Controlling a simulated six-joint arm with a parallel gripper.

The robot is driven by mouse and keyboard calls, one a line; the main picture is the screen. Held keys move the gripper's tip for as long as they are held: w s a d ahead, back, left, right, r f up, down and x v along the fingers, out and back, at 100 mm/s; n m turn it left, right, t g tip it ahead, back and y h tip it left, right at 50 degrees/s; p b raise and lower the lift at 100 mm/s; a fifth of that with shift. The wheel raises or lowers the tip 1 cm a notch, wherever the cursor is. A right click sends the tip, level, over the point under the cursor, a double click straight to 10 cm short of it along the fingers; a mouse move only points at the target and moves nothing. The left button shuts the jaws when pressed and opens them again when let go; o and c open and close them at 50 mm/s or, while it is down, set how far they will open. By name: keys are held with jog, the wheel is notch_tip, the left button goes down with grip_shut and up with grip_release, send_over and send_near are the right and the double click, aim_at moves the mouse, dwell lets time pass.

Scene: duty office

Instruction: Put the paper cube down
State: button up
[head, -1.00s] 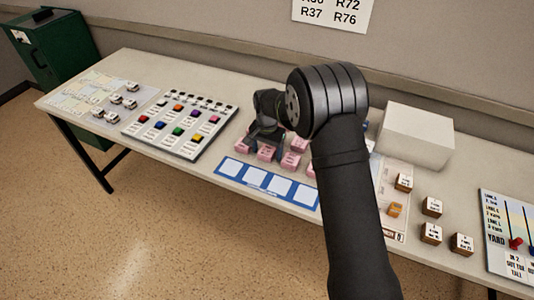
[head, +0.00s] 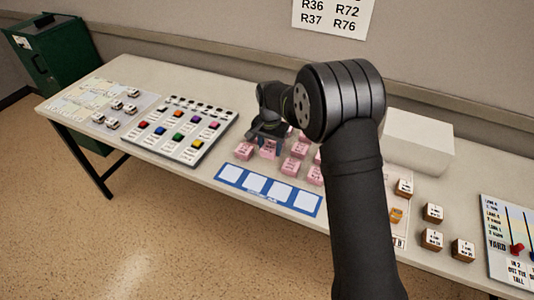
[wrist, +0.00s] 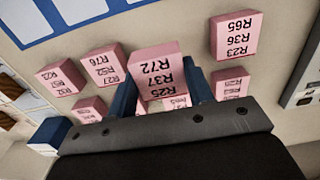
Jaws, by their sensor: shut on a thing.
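My gripper (head: 267,142) is shut on a pink paper cube (head: 268,149). In the wrist view my gripper (wrist: 162,92) has a blue finger on each side of the held paper cube (wrist: 160,66), whose printed face shows R72 and R37. In the head view the held cube seems raised a little above the table, among other pink cubes. A pink cube (head: 243,151) sits to its left and another pink cube (head: 290,166) to its right. In the wrist view a pink cube (wrist: 235,36) reads R65, R36, R23. My arm hides part of the cube group.
A blue strip with white squares (head: 268,190) lies in front of the cubes. A button board (head: 183,130) stands left. A white box (head: 418,140) and several brown-and-white blocks (head: 432,212) are right. A wall sign (head: 334,14) lists R36, R72, R37, R76. Bare table (head: 215,95) shows behind the board.

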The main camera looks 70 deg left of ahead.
jog(key=w+d+r, duration=0.6)
jog(key=w+d, duration=0.1)
jog(key=w, duration=0.1)
jog(key=w+d+r, duration=0.2)
jog(key=w+r, duration=0.1)
jog(key=w, duration=1)
jog(key=w+d+r, duration=0.2)
jog(key=w+r, duration=0.1)
jog(key=w, duration=1)
jog(key=w+d+r, duration=0.3)
jog(key=w+d, duration=0.4)
jog(key=w, duration=0.3)
jog(key=w+d+r, duration=0.3)
jog(key=w+d, duration=0.5)
jog(key=w, duration=0.2)
send_over(426, 130)
notch_tip(426, 130, down, 7)
jog(key=shift+r, duration=0.2)
jog(key=shift+f, duration=2)
jog(key=shift+f, duration=0.1)
jog(key=o, duration=1)
